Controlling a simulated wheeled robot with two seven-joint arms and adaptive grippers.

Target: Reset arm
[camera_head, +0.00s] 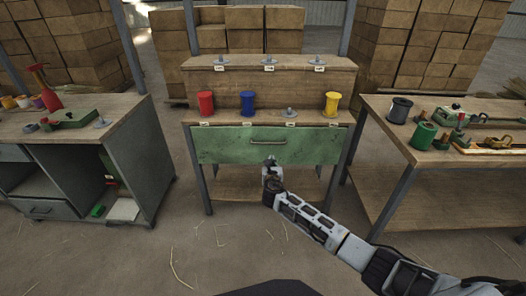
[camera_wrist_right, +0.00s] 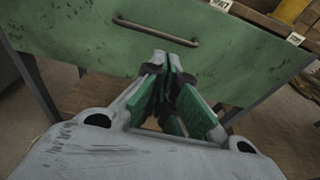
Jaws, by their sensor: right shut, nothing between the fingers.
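My right arm reaches in from the lower right of the head view. Its gripper (camera_head: 270,165) is in front of the green drawer (camera_head: 225,147) of the middle bench, below the drawer handle (camera_head: 268,142). In the right wrist view the fingers (camera_wrist_right: 168,75) are together with nothing between them. The drawer handle (camera_wrist_right: 155,32) shows beyond the fingertips, apart from them as far as I can tell. The drawer looks shut. My left gripper is not in view.
Red (camera_head: 206,103), blue (camera_head: 247,103) and yellow (camera_head: 332,103) spools stand on the middle bench. A left workbench (camera_head: 130,112) and a right table (camera_head: 385,150) flank it, both holding tools and parts. Stacked boxes (camera_head: 70,48) stand behind. The floor in front is mostly clear, with scattered straw.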

